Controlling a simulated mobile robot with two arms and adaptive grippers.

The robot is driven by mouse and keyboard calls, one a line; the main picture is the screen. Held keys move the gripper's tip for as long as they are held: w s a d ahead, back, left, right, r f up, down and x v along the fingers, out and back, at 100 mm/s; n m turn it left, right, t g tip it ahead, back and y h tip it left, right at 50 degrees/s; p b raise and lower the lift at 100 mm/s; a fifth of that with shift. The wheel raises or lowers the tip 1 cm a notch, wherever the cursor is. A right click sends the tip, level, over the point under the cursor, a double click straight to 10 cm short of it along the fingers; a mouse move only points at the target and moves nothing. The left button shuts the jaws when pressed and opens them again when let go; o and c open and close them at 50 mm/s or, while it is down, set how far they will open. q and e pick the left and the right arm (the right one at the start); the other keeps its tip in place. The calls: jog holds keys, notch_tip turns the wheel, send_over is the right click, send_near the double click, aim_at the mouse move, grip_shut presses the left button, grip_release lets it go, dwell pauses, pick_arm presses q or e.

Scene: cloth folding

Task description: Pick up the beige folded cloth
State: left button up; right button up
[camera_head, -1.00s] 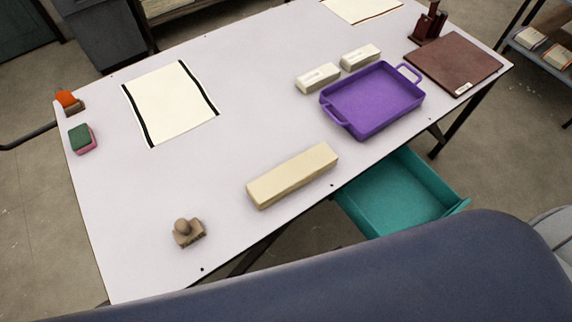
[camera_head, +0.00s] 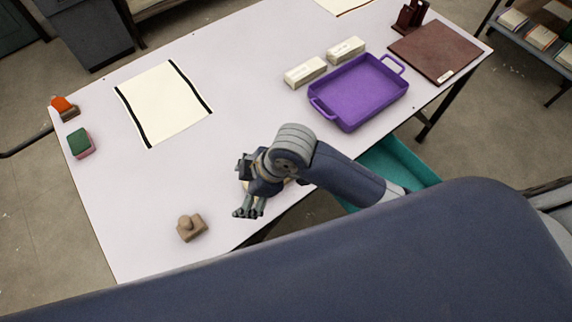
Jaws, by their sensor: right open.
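The beige folded cloth, a long block-like bundle near the table's front edge in the earlier view, is now almost wholly hidden behind my right arm and gripper. My right gripper (camera_head: 248,211) is over that part of the table, fingers pointing down toward the front left, and is open. I cannot tell whether it touches the cloth. My left gripper is not in view.
A brown stamp-like object (camera_head: 191,228) stands left of my right gripper. A purple tray (camera_head: 358,92) and two pale boxes (camera_head: 305,72) lie behind to the right. A striped cream mat (camera_head: 163,103) lies further back. An open teal drawer (camera_head: 400,160) juts out below the table edge.

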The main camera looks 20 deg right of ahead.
jog(key=w+d+n+h, duration=0.1)
jog(key=n, duration=0.1)
jog(key=w+d+f+n+g, duration=0.1)
jog(key=w+d+n, duration=0.1)
jog(key=w+d+n+h, duration=0.1)
jog(key=shift+w+d+f+n+g+h, duration=0.2)
jog(key=shift+w+f+n+g+h, duration=0.1)
jog(key=shift+w+f+n, duration=0.1)
jog(key=w+d, duration=0.1)
jog(key=d, duration=0.1)
jog(key=w+d+h, duration=0.1)
jog(key=w+d, duration=0.1)
jog(key=d, duration=0.1)
jog(key=w+d+n+h, duration=0.1)
jog(key=d, duration=0.1)
jog(key=shift+w+d+r+g, duration=0.2)
jog(key=shift+d+r+g, duration=0.05)
jog(key=shift+d+g, duration=0.05)
notch_tip(320, 180, down, 5)
jog(key=shift+d+f+p, duration=0.1)
jog(key=shift+f+p, duration=0.05)
jog(key=shift+p, duration=0.15)
jog(key=shift+f, duration=0.55)
jog(key=shift+s+d+f+p, duration=0.15)
jog(key=shift+f+p, duration=0.15)
jog(key=shift+f, duration=0.8)
jog(key=shift+d+f+p, duration=0.1)
jog(key=shift+f+p, duration=0.2)
jog(key=shift+f, duration=0.75)
jog(key=c, duration=1.3)
